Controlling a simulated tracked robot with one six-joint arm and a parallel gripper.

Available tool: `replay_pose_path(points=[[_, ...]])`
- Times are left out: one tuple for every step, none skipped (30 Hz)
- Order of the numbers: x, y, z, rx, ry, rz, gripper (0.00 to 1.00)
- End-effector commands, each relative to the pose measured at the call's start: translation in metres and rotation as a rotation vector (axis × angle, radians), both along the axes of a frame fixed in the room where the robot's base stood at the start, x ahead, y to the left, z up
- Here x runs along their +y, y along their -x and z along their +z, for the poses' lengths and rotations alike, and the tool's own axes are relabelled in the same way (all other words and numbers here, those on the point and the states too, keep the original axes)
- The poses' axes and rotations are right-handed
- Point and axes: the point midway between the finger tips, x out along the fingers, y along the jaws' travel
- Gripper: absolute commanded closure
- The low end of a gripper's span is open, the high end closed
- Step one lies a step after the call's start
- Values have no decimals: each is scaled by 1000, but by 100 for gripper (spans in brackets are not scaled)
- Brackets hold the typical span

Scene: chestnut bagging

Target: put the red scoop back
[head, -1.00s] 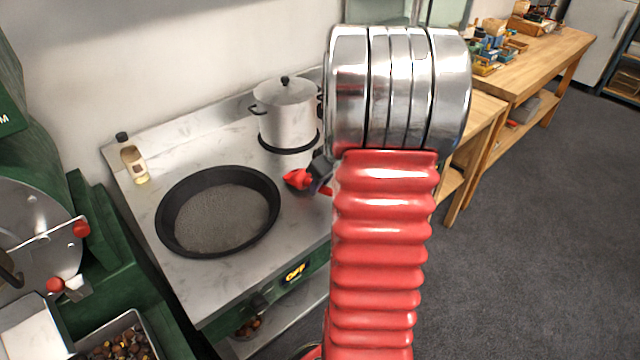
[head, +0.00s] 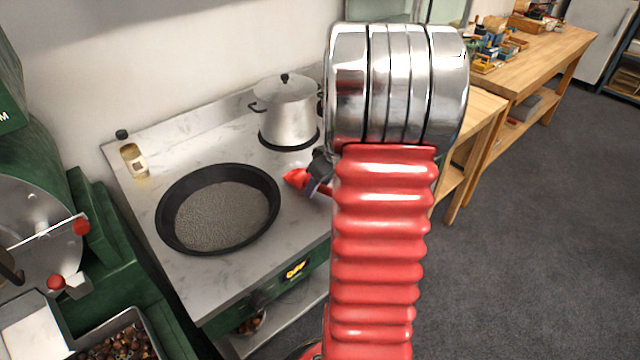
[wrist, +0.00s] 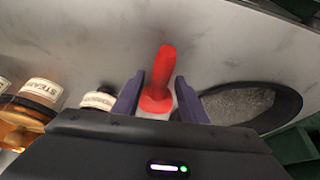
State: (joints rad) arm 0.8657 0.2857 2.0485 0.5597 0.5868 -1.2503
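The red scoop (wrist: 163,68) lies between the two dark fingers of my gripper (wrist: 160,82) in the wrist view. Its narrow end points away from the palm and its wider end is near the palm. In the head view the scoop (head: 297,178) sticks out to the left of my gripper (head: 319,172), over the stove top between the pan and the pot. My red sleeved arm hides part of the gripper there.
A black pan (head: 168,232) sits on the steel stove top (head: 205,292). A lidded pot (head: 287,112) and a bottle (head: 133,160) stand behind it. Labelled jars (wrist: 38,95) are at the left of the wrist view. A green machine (head: 115,270) is at the left.

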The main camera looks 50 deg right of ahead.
Motion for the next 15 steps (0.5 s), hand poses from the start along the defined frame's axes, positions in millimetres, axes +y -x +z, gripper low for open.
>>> replay_pose_path(points=[[0, 0, 0, 0, 0, 0, 61], [0, 0, 0, 0, 0, 0, 61], [0, 0, 0, 0, 0, 0, 61], [0, 0, 0, 0, 0, 0, 61], [0, 0, 0, 0, 0, 0, 61], [0, 0, 1, 0, 0, 0, 61], [0, 1, 2, 0, 0, 0, 61], [0, 1, 3, -1, 1, 0, 61], [0, 2, 5, -1, 1, 0, 61], [0, 3, 7, -2, 1, 0, 61], [0, 4, 10, -2, 1, 0, 61], [0, 5, 13, -2, 1, 1, 61], [0, 7, 16, -2, 2, 0, 61], [0, 8, 19, -2, 2, 0, 61], [0, 10, 24, -2, 3, -1, 61]])
